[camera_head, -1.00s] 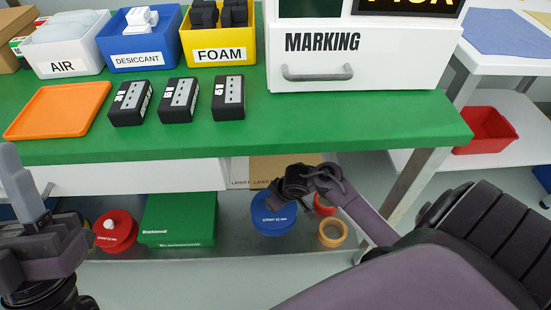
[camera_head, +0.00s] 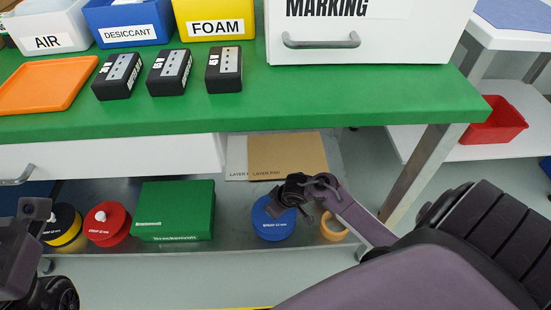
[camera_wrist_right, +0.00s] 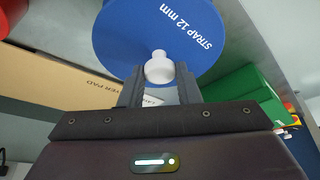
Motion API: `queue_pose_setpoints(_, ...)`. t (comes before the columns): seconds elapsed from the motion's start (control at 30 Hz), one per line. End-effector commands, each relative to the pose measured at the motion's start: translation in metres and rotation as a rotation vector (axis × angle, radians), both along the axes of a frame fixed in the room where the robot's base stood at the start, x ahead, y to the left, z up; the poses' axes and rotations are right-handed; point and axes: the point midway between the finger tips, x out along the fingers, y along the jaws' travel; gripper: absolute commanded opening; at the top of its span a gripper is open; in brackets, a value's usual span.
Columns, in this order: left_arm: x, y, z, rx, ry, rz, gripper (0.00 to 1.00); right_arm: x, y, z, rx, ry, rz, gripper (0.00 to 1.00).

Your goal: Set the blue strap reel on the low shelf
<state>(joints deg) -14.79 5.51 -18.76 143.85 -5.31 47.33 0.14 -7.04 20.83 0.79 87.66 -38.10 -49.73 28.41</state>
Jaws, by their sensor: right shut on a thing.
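The blue strap reel (camera_head: 272,222), marked "STRAP 12 mm", is at the low grey shelf (camera_head: 240,238) under the green bench, between the green box and a tan ring. My right gripper (camera_head: 292,196) is at the reel's upper right. In the right wrist view its fingers (camera_wrist_right: 160,88) are shut on the white knob (camera_wrist_right: 159,68) of the blue reel (camera_wrist_right: 150,30). I cannot tell whether the reel touches the shelf. My left gripper (camera_head: 36,210) is partly in view at the lower left, and its opening cannot be made out.
A green box (camera_head: 175,212), a red reel (camera_head: 106,224) and a yellow-black reel (camera_head: 64,226) stand left on the shelf. A tan ring (camera_head: 334,228) is right of the blue reel. Cardboard layer pads (camera_head: 285,155) lie behind. The bench edge (camera_head: 240,120) overhangs, with a leg (camera_head: 420,170) at right.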

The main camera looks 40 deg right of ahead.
Motion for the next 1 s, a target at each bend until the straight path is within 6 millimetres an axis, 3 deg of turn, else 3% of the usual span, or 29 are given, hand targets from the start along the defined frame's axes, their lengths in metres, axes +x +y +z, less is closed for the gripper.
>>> queue_pose_setpoints(0.07,0.0,-0.001,-0.006,0.002,-0.004,0.0,0.36,0.002,0.0,-0.01,0.0,-0.006,0.001,0.0)
queue_pose_setpoints(0.43,0.0,0.0,0.0,-0.003,-0.016,0.002,0.36,0.002,0.0,-0.011,-0.001,-0.005,-0.001,0.0)
queue_pose_setpoints(0.47,0.0,0.0,0.0,-0.004,-0.016,0.003,0.36,0.0,0.0,-0.013,-0.001,0.0,0.0,0.32)
queue_pose_setpoints(0.6,0.0,0.001,0.0,-0.006,-0.015,0.003,0.36,0.0,0.0,-0.013,-0.001,0.0,0.0,0.51)
queue_pose_setpoints(0.87,0.0,0.001,-0.001,-0.007,-0.015,0.003,0.36,0.0,0.0,-0.012,-0.001,0.0,0.0,0.52)
queue_pose_setpoints(1.0,0.0,0.001,0.005,-0.006,-0.015,0.003,0.36,-0.002,0.0,-0.003,0.0,-0.001,0.001,0.52)
